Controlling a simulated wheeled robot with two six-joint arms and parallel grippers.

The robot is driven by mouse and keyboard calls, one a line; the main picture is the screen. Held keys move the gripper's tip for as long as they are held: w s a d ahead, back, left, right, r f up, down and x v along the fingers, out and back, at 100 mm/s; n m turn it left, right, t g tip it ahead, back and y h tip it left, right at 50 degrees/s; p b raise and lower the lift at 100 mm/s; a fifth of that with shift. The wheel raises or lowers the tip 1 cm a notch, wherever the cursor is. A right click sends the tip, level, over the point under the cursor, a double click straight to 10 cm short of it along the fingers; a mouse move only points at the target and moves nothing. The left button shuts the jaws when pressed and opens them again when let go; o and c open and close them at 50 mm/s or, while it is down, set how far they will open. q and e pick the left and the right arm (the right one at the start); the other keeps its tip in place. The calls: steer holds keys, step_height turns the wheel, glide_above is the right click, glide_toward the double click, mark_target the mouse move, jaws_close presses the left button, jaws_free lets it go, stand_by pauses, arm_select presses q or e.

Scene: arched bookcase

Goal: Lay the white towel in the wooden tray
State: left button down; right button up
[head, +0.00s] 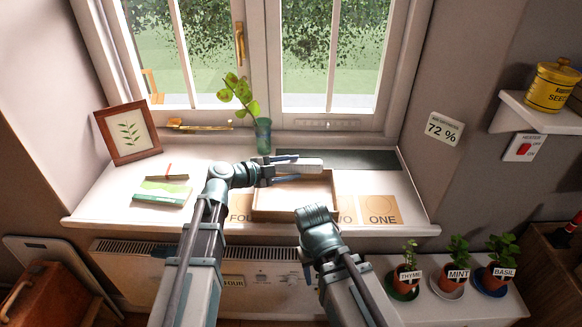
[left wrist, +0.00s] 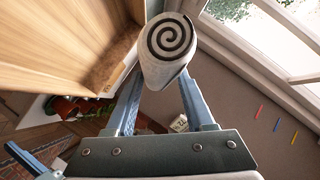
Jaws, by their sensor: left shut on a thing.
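The white towel (head: 305,166) is rolled up, and its spiral end faces me in the left wrist view (left wrist: 168,48). My left gripper (head: 282,170) is shut on the towel and holds it over the back part of the wooden tray (head: 290,213). In the left wrist view, the two fingers (left wrist: 162,100) lie on either side of the roll. The tray sits on the window sill, and its bare wood fills the upper left of that view (left wrist: 60,45). My right gripper (head: 316,214) is in front of the sill below the tray; its jaws are not clear.
A glass vase with a sprig (head: 263,137) stands just behind the tray. A dark mat (head: 365,160) lies at the back right. Books (head: 162,192) and a framed picture (head: 129,133) are at left. Potted herbs (head: 455,270) stand lower right.

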mark_target(291, 169)
arm_select(q)
steer(key=shift+s+f, duration=0.1)
steer(key=shift+s, duration=0.05)
steer(key=shift+f+b, duration=2.65)
steer(key=shift+b, duration=0.05)
steer(key=shift+f+b, duration=1.8)
steer(key=shift+r, duration=0.1)
step_height(291, 169, up, 8)
steer(key=p, duration=0.8)
step_height(291, 169, up, 17)
steer(key=p, duration=1.7)
steer(key=shift+r, duration=0.2)
steer(key=shift+f, duration=0.1)
